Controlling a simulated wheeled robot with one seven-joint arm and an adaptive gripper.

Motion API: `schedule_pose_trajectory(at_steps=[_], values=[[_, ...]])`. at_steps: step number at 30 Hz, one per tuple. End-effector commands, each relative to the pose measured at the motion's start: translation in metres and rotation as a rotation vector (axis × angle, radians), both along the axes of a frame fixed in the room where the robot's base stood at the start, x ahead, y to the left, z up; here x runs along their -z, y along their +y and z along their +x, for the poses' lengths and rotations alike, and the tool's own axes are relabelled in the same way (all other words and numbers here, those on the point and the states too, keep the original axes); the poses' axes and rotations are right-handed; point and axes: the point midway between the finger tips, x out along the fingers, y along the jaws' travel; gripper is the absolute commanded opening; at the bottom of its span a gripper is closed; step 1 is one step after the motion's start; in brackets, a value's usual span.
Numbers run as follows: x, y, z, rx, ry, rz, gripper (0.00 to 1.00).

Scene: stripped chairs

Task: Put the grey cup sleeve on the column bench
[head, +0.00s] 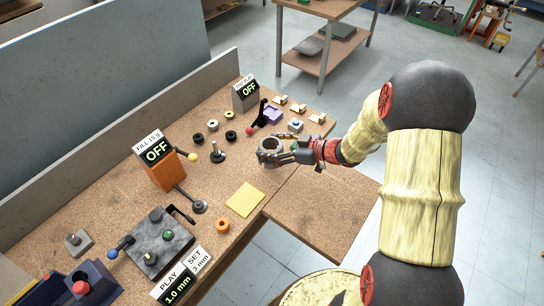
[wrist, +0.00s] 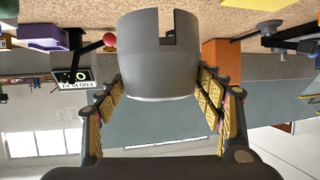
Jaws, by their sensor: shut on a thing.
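The grey cup sleeve (head: 264,145) is a short hollow cylinder with an open end facing up in the head view. In the wrist view the sleeve (wrist: 158,62) fills the upper middle and shows a square notch in its rim. My gripper (head: 284,152) is shut on it, with one finger on each side in the wrist view (wrist: 158,92). The sleeve is over the cork-topped workbench (head: 205,240); I cannot tell if it touches the top. A second bench (head: 322,8) with a lower shelf stands at the back. Neither is marked as the column bench.
An orange block with an OFF display (head: 166,172), a grey OFF display box (head: 245,95), a red-knobbed lever (head: 249,130) and several small rings surround the sleeve. A yellow sheet (head: 245,200) lies nearer. The protruding front leaf (head: 325,210) is clear.

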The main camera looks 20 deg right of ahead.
Motion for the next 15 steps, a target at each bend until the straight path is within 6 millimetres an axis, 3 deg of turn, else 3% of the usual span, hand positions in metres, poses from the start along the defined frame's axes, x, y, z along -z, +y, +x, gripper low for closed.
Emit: schedule_pose_trajectory(at_steps=[8, 15], values=[[0.017, -0.006, 0.012, 0.000, 0.000, 0.000, 0.42], [0.049, -0.008, 0.016, 0.000, 0.000, 0.000, 0.42]])
